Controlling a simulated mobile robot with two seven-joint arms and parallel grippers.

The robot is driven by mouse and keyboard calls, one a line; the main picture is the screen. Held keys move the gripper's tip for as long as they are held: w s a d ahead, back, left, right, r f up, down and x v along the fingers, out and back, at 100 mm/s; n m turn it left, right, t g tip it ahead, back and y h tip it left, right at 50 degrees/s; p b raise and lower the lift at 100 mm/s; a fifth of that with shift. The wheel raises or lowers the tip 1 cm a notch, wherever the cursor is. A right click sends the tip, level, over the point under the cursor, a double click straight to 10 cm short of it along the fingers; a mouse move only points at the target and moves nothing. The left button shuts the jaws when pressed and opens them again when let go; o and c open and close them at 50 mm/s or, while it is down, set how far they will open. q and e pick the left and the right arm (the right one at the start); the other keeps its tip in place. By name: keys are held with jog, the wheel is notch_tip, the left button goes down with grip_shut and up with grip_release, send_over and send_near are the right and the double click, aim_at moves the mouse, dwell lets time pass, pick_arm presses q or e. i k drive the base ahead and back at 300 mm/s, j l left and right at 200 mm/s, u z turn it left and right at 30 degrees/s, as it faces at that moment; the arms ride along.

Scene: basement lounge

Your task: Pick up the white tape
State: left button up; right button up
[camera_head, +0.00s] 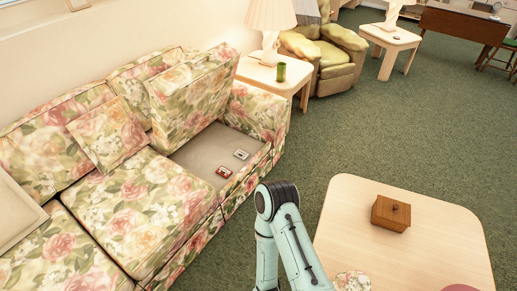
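The white tape (241,154) looks like a small pale cassette. It lies flat on the bare grey sofa base (196,153), where one seat cushion (190,98) is tipped up against the backrest. A red tape (224,172) lies on the same base, nearer to me and slightly left of the white one, with a gap between them. A bent part of one of my arms shows at the bottom middle, in front of the sofa's right end. Neither gripper is in view.
A wooden coffee table (440,226) at the right holds a small brown box (391,213). A side table (263,73) with a lamp (270,22) and a green cup (281,71) stands beyond the sofa (135,215). Green carpet (330,130) lies open between sofa and coffee table.

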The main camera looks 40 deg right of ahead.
aim_at(241, 154)
jog(key=i+l, duration=0.2)
jog(key=i, duration=0.2)
jog(key=i+l+z, duration=0.1)
jog(key=i+l, duration=0.15)
jog(key=i, duration=0.15)
jog(key=i+l, duration=0.15)
jog(key=i, duration=0.2)
jog(key=i+l+u, duration=0.2)
jog(key=l+u, duration=0.2)
jog(key=l, duration=0.85)
jog(key=l+u, duration=0.35)
jog(key=l, duration=0.95)
jog(key=i, duration=0.05)
